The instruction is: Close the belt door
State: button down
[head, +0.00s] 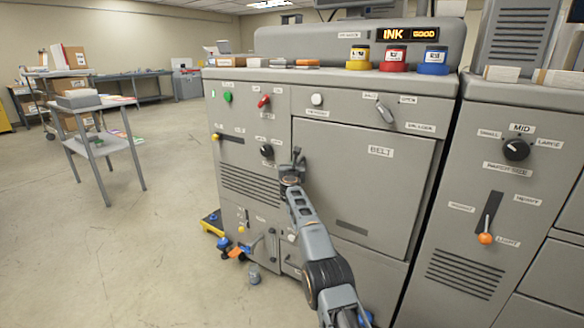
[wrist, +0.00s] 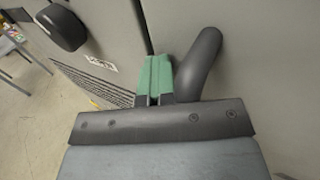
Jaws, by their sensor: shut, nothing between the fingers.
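The belt door (head: 395,185) is a large grey panel marked BELT on the front of the middle machine. It looks about flush with the machine face; I cannot tell whether a small gap stays. A small metal lever (head: 384,111) sits tilted above it between small labels. My gripper (head: 297,160) is at the door's left edge, below its upper left corner. In the wrist view my gripper (wrist: 155,78) has its green fingertips shut together with nothing between them. The fingertips are by a dark seam in the grey face; touch is unclear. A dark rounded bar (wrist: 203,58) shows beside them.
A black knob (head: 267,151) is just left of my gripper; it shows in the wrist view (wrist: 62,28). Ink pots (head: 395,58) stand on the machine top. A grey side table (head: 100,145) stands at left. The floor between is clear.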

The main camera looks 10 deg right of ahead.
jog(key=shift+d+r, duration=0.55)
jog(key=shift+d, duration=0.05)
jog(key=s+a+f+b, duration=0.1)
jog(key=s+a+b, duration=0.4)
jog(key=s+a, duration=0.5)
jog(key=s+d+r+n+g+y+p, duration=0.1)
jog(key=s+r+n+g+y+p, duration=0.15)
jog(key=s+r+n+p, duration=0.8)
jog(key=s+d+r+n+g+y+p, duration=0.2)
jog(key=s+r+n+y+p, duration=0.2)
jog(key=s+r+n+p, duration=0.55)
jog(key=s+d+r+n+g+h+p, duration=0.1)
jog(key=s+d+r+n+g+p, duration=0.2)
jog(key=s+n+p, duration=0.3)
jog(key=s+d+r+n+g+h+p, duration=0.1)
jog(key=s+d+r+n+g+p, duration=0.2)
jog(key=s, duration=0.9)
jog(key=s+d+r+n+g+h+p, duration=0.1)
jog(key=s+d+r+n+g+p, duration=0.2)
jog(key=s+n+p, duration=0.6)
jog(key=r+p, duration=0.1)
jog(key=p, duration=0.3)
jog(key=shift+s, duration=0.2)
jog(key=shift+d, duration=0.1)
